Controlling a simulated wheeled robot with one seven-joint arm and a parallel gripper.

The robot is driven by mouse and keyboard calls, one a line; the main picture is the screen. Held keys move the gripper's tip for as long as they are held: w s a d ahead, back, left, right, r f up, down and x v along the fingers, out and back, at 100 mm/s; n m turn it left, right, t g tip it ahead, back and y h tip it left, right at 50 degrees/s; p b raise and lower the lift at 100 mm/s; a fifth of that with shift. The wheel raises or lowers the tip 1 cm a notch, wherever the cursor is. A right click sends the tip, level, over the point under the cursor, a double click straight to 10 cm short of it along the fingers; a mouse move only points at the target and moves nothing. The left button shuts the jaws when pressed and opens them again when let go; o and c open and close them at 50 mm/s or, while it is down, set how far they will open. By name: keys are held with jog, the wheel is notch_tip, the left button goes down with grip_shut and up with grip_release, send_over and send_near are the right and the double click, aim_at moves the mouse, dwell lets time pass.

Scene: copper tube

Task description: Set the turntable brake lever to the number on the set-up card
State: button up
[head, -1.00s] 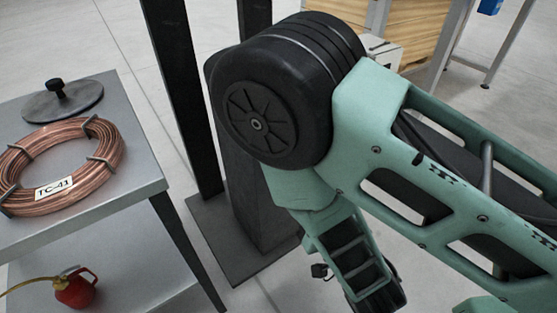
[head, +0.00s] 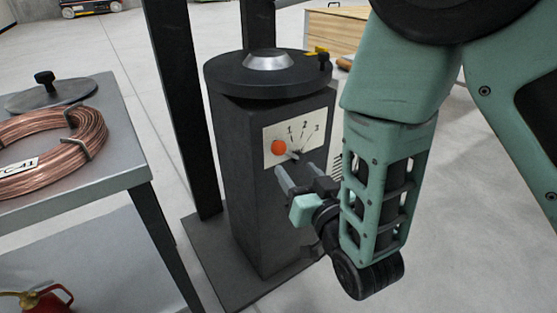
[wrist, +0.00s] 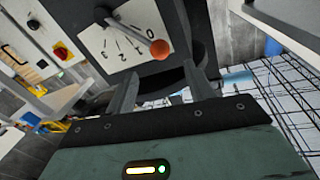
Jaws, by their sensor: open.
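The brake lever, a thin rod with an orange ball knob (head: 278,147), is on a white number plate (head: 312,128) on the dark turntable pedestal (head: 245,190). The knob sits at the plate's left end, by the 0; 1, 2 and 3 fan out to the right. The wrist view shows the knob (wrist: 160,47) close to the 0, ahead of the fingers. My gripper (head: 296,168) is open and empty just below and in front of the plate; its fingers also show in the wrist view (wrist: 159,70). I cannot make out a set-up card.
The round turntable top (head: 225,74) caps the pedestal. Dark posts (head: 180,110) stand beside and behind it. At left a grey table (head: 110,165) holds a copper coil (head: 85,128) tagged TC-41 and a lidded disc (head: 50,95). A red oil can (head: 40,300) is below.

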aim_at(282, 152)
jog(key=b+x, duration=0.2)
jog(key=x, duration=0.8)
jog(key=shift+w, duration=0.2)
grip_shut()
